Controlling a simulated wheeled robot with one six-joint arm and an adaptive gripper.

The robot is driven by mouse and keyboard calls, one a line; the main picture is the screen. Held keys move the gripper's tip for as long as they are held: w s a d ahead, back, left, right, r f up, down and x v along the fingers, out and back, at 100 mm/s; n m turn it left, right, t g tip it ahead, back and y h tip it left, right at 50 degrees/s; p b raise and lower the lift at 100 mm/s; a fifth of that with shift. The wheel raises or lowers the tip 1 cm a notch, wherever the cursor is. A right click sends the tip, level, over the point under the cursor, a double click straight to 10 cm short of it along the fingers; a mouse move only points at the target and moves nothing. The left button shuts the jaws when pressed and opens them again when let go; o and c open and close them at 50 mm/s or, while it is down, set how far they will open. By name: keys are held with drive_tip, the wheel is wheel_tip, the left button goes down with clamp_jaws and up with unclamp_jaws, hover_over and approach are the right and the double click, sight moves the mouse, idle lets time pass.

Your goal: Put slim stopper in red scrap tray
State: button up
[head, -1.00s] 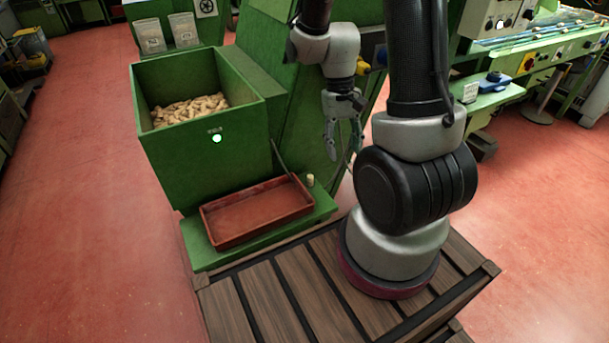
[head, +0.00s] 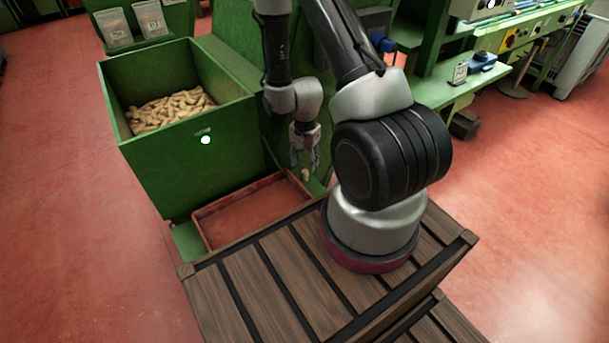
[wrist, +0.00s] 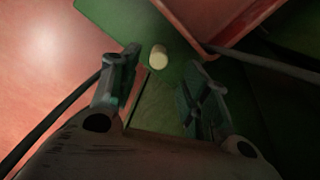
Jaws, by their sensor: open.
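The slim stopper (head: 305,175) is a small pale cork standing on the green ledge, just right of the red scrap tray (head: 197,219). In the wrist view the stopper (wrist: 158,57) shows its round pale top, ahead of and between the fingers, nearer the left one. My gripper (head: 304,166) is open and empty, pointing down just above the stopper. In the wrist view my gripper (wrist: 165,88) has its two fingers spread wide. The tray (wrist: 215,35) shows at the upper right there. No stopper shows on the visible tray floor.
A green bin (head: 180,150) full of corks stands behind the tray. Two clear containers (head: 131,24) sit at the back left. A slatted wooden platform (head: 262,279) lies in front under my arm's base. A green workbench (head: 450,95) is at the right.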

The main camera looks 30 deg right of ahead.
sight(305, 171)
drive_tip(key=f, duration=0.5)
drive_tip(key=shift+s+a+f, duration=0.1)
drive_tip(key=shift+s, duration=0.15)
drive_tip(key=c, duration=0.8)
